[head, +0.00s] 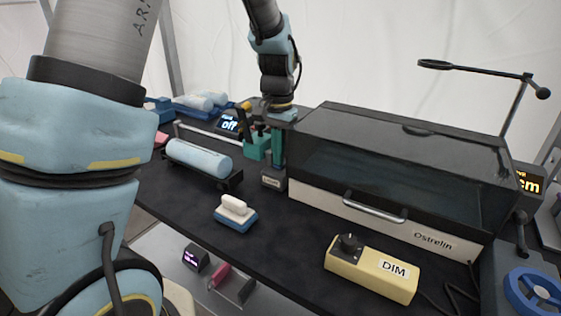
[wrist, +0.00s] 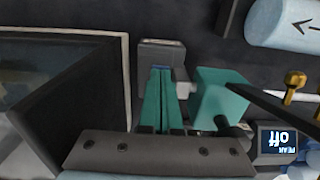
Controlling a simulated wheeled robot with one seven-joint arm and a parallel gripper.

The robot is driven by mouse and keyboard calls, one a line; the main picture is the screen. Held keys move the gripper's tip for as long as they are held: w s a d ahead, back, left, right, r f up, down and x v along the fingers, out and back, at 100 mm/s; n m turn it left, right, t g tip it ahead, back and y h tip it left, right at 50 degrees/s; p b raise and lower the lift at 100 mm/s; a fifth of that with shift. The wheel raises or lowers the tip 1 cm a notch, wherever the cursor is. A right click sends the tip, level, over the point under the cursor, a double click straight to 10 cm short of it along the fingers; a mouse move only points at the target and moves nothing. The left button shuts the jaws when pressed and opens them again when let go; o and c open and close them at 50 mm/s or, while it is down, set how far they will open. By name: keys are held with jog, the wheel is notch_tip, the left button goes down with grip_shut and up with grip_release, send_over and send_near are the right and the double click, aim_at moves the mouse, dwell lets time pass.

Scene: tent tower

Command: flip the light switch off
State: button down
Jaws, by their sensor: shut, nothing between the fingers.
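A small grey box (head: 273,180) with a small label, which seems to read "light", stands on the black bench at the left end of the glass-fronted case. It also shows in the wrist view (wrist: 161,52), with a paler grey piece at its side. My gripper (head: 279,163) points down right over this box, its teal fingers together and empty. In the wrist view the fingertips (wrist: 161,70) lie at the box's near edge. I cannot tell whether they touch it. The switch's lever and its position are not clear.
The dark case (head: 400,160) marked "Ostrelin" stands close to the right of my gripper. A teal block (head: 257,147) is close on the left. A pale blue roller (head: 198,158), a white-handled blue block (head: 235,213) and a yellow DIM box (head: 372,270) are also on the bench.

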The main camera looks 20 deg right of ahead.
jog(key=shift+r+p, duration=2.7)
jog(key=shift+r, duration=0.75)
jog(key=shift+f, duration=0.1)
